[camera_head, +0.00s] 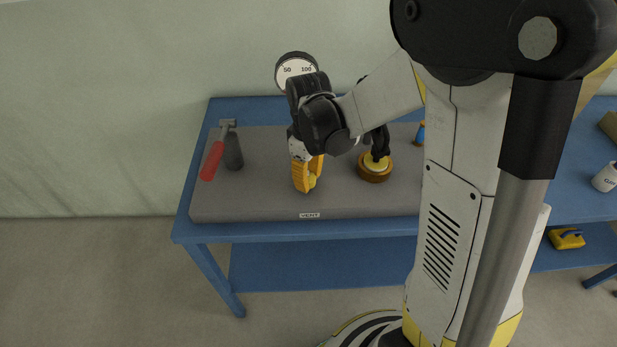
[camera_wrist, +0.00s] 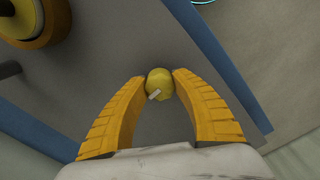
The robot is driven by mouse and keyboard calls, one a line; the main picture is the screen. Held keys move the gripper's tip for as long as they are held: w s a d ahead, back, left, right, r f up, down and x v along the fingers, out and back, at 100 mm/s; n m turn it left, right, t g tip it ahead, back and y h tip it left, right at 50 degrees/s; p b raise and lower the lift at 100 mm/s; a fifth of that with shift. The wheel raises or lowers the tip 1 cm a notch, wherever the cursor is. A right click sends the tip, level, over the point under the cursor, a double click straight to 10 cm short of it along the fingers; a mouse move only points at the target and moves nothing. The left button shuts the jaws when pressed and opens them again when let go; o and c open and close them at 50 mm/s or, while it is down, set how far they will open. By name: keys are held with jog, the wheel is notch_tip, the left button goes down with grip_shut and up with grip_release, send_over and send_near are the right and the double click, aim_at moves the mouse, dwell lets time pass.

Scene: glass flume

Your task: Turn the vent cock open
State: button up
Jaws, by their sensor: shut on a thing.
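A small round yellow knob (camera_wrist: 160,84), which I take to be the vent cock, shows in the wrist view with a short white mark on its face. My gripper (camera_wrist: 161,76) has its two yellow fingers closed against the knob from both sides. In the head view my gripper (camera_head: 309,186) points down at the front part of the grey slab, just behind the label reading VENT (camera_head: 309,215). The knob (camera_head: 312,180) is mostly hidden there by the fingers. Its stem and body cannot be made out.
The grey slab (camera_head: 255,204) lies on a blue table (camera_head: 196,195). A red-handled lever (camera_head: 212,160) beside a dark cylinder stands left. A round gauge (camera_head: 291,67) rises behind my gripper. A brown and yellow wheel (camera_head: 375,172) is close on the right. The slab's front left is clear.

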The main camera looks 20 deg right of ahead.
aim_at(309, 177)
jog(key=o, duration=1.2)
jog(key=shift+r, duration=0.1)
notch_tip(309, 177, up, 12)
jog(key=shift+s, duration=0.1)
jog(key=s+r+m+t, duration=0.3)
jog(key=s+m+t, duration=0.4)
jog(key=s, duration=0.5)
jog(key=shift+s+m, duration=0.25)
jog(key=shift+m, duration=0.15)
